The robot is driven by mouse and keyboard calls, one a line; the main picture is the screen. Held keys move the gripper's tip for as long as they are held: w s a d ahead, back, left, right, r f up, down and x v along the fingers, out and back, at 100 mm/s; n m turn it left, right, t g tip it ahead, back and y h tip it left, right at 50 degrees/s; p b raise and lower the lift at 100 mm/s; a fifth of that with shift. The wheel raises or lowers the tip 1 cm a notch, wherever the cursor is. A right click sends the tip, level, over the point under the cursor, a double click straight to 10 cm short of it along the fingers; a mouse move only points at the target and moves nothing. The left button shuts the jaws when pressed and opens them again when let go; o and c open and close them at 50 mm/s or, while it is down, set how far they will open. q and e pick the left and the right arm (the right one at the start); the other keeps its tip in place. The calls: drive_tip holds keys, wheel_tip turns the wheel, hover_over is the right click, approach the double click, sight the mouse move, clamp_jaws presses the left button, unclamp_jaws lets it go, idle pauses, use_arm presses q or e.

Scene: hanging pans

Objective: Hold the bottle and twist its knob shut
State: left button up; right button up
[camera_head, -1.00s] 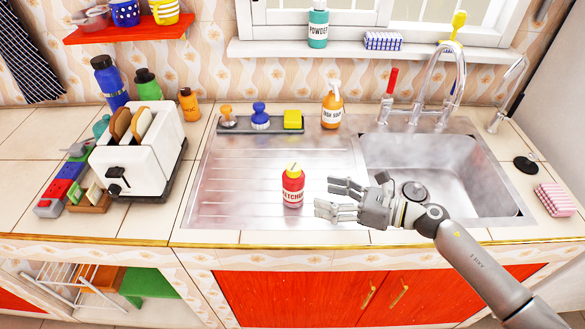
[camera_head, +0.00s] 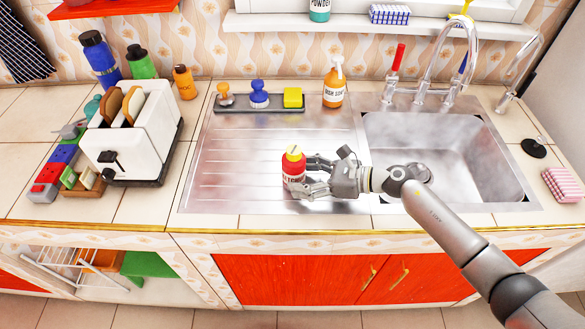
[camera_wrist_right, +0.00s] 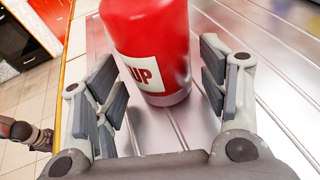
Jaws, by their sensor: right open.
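The bottle is a red ketchup bottle (camera_head: 292,168) with a yellow knob (camera_head: 294,152) on top. It stands upright on the steel drainboard, left of the sink basin. My right gripper (camera_head: 312,176) is open, with its fingers reaching toward the bottle from the right. In the right wrist view the bottle (camera_wrist_right: 152,45) stands just ahead of and partly between the open fingers (camera_wrist_right: 160,95), with a visible gap at the left finger. The knob is out of that view.
The sink basin (camera_head: 445,150) and tall faucet (camera_head: 447,65) are at right. A tray (camera_head: 260,108) with brushes and a yellow sponge, and a dish soap bottle (camera_head: 333,88), stand behind. A white toaster (camera_head: 133,140) is at left. The drainboard around the bottle is clear.

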drive_tip(key=shift+x, duration=0.8)
drive_tip(key=c, duration=0.9)
